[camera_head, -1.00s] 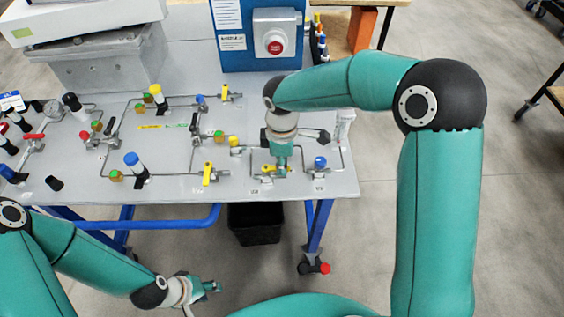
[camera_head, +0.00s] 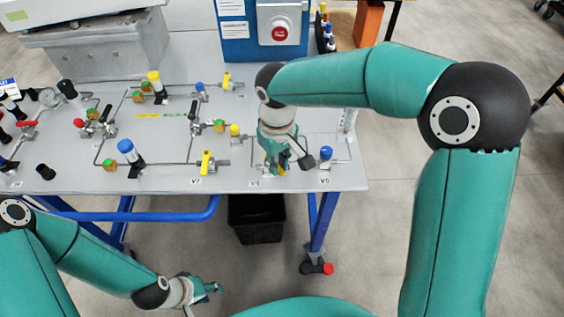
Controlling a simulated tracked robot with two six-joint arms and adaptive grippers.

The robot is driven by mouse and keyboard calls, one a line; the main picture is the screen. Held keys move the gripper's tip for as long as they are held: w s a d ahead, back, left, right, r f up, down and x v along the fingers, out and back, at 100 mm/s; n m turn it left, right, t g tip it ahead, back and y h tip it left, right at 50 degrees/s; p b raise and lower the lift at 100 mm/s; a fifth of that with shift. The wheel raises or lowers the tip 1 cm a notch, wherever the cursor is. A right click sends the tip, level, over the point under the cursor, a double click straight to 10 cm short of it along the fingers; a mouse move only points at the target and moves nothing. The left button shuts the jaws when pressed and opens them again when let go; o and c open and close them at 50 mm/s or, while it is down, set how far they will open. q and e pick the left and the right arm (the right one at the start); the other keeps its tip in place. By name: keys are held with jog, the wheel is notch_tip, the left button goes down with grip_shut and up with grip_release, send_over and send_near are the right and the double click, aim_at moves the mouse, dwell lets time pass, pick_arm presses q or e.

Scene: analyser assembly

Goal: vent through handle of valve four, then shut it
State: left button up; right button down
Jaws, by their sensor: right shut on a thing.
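My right gripper (camera_head: 274,162) points down at the front right of the grey panel and is shut on the yellow handle of a valve. The gripper hides nearly all of this handle and the valve body, so the handle's angle is hard to tell. A small label (camera_head: 254,184) lies just in front of it, too small to read surely. My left gripper (camera_head: 212,288) hangs low in front of the panel, away from every valve. Its fingers are too small to show whether they are apart.
A yellow-handled valve (camera_head: 206,162) stands left of the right gripper, and a blue-capped part (camera_head: 326,153) stands close on its right. Pipes and several other valves fill the panel (camera_head: 225,180). A blue box with a red button (camera_head: 280,33) stands behind.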

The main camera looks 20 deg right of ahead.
jog(key=m, duration=0.1)
jog(key=a+m+b, duration=0.1)
jog(key=m, duration=0.1)
jog(key=shift+a+m, duration=0.15)
jog(key=shift+m, duration=0.15)
jog(key=shift+a+r+m+b, duration=0.1)
jog(key=shift+a+m+b, duration=0.2)
jog(key=shift+m, duration=0.6)
jog(key=shift+a+m+b, duration=0.15)
jog(key=shift+a+m, duration=0.15)
jog(key=shift+m, duration=0.6)
jog(key=c, duration=1.1)
grip_release()
notch_tip(320, 180, up, 12)
jog(key=shift+f, duration=0.1)
